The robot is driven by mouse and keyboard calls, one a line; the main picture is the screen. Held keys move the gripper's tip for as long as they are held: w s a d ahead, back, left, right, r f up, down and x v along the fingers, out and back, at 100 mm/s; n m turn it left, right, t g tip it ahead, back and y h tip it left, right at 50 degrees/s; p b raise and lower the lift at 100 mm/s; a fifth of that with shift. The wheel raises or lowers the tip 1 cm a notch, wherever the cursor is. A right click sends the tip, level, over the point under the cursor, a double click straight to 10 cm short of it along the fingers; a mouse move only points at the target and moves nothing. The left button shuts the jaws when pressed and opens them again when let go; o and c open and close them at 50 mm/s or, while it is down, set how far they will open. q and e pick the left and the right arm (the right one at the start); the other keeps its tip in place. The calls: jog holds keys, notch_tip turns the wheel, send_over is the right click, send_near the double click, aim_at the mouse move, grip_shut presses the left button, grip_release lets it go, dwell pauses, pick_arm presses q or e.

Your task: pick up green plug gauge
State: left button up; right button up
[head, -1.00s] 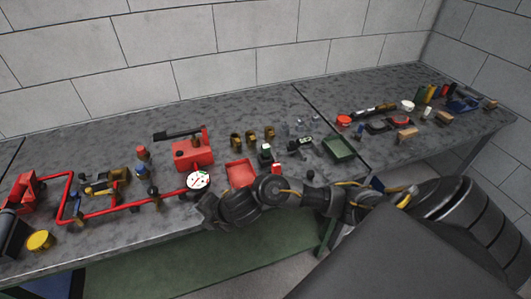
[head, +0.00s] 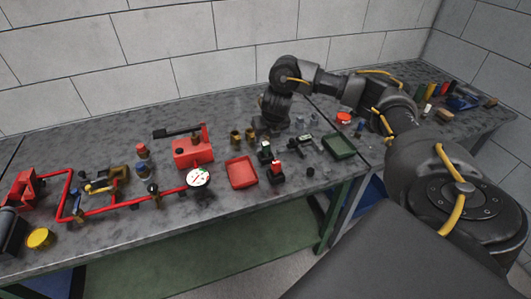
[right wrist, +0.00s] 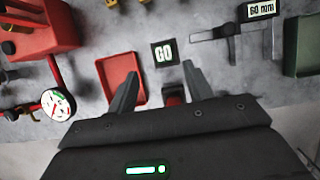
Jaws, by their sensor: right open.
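The green plug gauge (head: 265,150) stands on the bench just right of the red tray. In the right wrist view its dark square top with a pale "GO" label (right wrist: 164,53) lies just beyond the fingertips, near the gap between them. My right gripper (right wrist: 160,73) is open and empty above the bench, and no contact with the gauge shows. In the head view the right gripper (head: 271,129) points down just behind the gauge, its fingers hard to make out. A red-topped gauge (head: 276,170) stands in front of the green one. My left gripper is out of view.
The red tray (head: 242,173) is close on the left, with a pressure gauge (head: 199,178) beyond it. A caliper (right wrist: 228,32) and a green tray (head: 339,146) lie to the right. Brass fittings (head: 236,137) and a red box (head: 193,152) stand behind left.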

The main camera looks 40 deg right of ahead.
aim_at(266, 143)
jog(key=x, duration=0.4)
jog(key=shift+f, duration=0.15)
jog(key=shift+w+d+f+p, duration=0.15)
jog(key=shift+d+f+p, duration=0.1)
jog(key=shift+f+p, duration=0.25)
jog(key=p+x, duration=0.1)
jog(key=x, duration=0.3)
jog(key=shift+d, duration=0.2)
jog(key=shift+c, duration=0.3)
grip_shut()
jog(key=shift+w, duration=0.1)
